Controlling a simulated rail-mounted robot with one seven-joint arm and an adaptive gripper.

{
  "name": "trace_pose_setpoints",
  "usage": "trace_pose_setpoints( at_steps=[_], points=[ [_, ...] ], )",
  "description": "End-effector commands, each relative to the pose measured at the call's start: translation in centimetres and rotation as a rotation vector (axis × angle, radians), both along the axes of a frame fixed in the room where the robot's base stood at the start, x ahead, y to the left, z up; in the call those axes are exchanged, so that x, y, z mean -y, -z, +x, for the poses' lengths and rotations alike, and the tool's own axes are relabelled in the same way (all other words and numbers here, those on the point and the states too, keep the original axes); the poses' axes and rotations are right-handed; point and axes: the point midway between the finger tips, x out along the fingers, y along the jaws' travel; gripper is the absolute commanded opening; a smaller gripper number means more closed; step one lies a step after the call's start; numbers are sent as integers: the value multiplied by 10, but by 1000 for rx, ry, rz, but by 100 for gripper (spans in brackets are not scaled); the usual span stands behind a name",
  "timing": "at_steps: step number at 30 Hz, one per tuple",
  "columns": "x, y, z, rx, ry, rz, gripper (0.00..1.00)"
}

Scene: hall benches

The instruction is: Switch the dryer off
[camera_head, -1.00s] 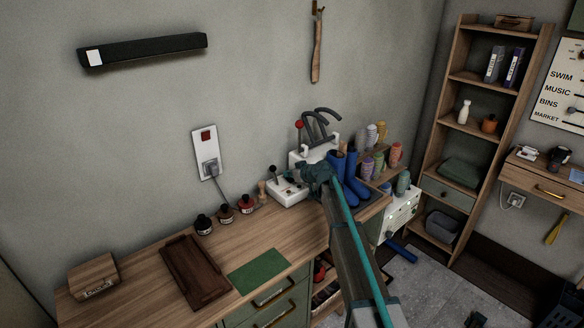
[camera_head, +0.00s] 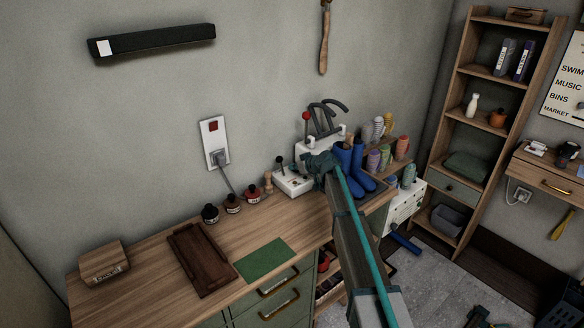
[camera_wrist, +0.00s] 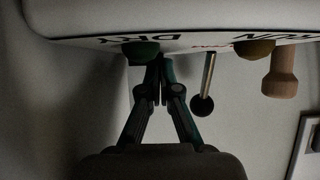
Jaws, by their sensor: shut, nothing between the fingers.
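The white boot dryer (camera_head: 312,148) stands at the right end of the bench, with dark curved tubes on top, a red-balled lever (camera_head: 306,117) at its left and blue boots (camera_head: 358,165) at its right. In front of it is a small white box (camera_head: 291,183) with a black-balled lever. My gripper (camera_head: 318,160) is in front of the dryer and hides part of it. In the wrist view, my shut, empty gripper (camera_wrist: 161,64) has its tips close by a green dome (camera_wrist: 143,53) under upside-down "DRY" lettering; contact is unclear. A black-balled lever (camera_wrist: 205,90) and an amber dome (camera_wrist: 254,48) are beside it.
A wooden peg (camera_head: 268,183) and several dark bottles (camera_head: 232,204) stand left of the white box. A plugged wall socket (camera_head: 216,145) is behind. Thread spools (camera_head: 382,150) stand right of the boots. The bench front holds a brown tray (camera_head: 201,260) and green mat (camera_head: 264,259).

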Motion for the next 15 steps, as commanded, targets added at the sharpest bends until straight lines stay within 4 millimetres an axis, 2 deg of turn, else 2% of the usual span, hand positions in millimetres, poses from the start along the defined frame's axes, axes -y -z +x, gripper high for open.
trace_pose_setpoints(
  at_steps=[15],
  points=[
    [11,5,-12,-3,-1,-2,0]
  ],
)
